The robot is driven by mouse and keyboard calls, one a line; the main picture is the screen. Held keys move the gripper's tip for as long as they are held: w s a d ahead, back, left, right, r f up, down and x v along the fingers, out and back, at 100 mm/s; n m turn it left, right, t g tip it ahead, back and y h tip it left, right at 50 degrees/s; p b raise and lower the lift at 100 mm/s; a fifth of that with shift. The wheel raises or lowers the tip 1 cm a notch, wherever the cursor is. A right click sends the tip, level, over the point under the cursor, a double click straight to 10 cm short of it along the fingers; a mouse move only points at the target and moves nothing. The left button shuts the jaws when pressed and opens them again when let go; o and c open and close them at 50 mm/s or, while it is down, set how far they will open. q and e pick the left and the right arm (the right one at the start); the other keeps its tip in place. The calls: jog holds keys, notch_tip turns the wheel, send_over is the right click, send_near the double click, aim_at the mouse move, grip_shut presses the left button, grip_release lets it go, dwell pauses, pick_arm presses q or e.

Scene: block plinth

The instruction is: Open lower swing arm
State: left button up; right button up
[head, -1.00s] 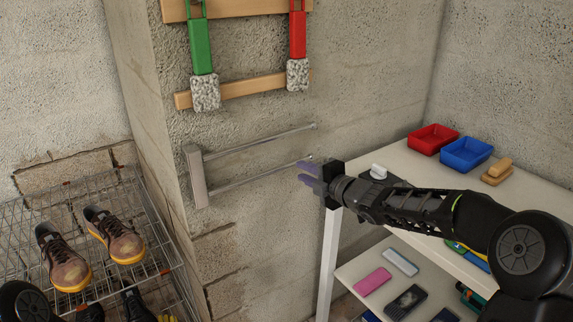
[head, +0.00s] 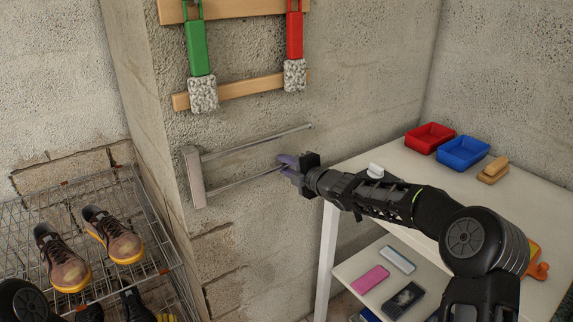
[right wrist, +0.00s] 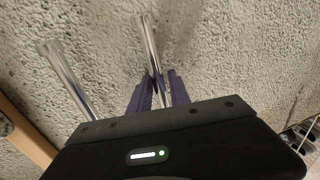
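The wall rack has a pale upright bracket (head: 194,177) with two thin metal arms, both lying close along the concrete wall. The upper swing arm (head: 255,141) is above; the lower swing arm (head: 240,182) is below it, and its far end is hidden at my gripper. My right gripper (head: 285,165) is at that far end with its purple fingers apart. In the right wrist view, the lower swing arm (right wrist: 149,42) runs down between the fingers (right wrist: 161,88), with a gap visible; contact cannot be told. The upper swing arm (right wrist: 66,77) lies to the left there. My left gripper is out of view.
A white shelf unit (head: 330,250) stands under my right arm, with a red bin (head: 430,138) and a blue bin (head: 464,153) on top. A wire rack with shoes (head: 114,234) is at left. Green (head: 199,48) and red (head: 295,36) handled tools hang above.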

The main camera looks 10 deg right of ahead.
jog(key=shift+c, duration=0.5)
grip_shut()
dwell(0.9)
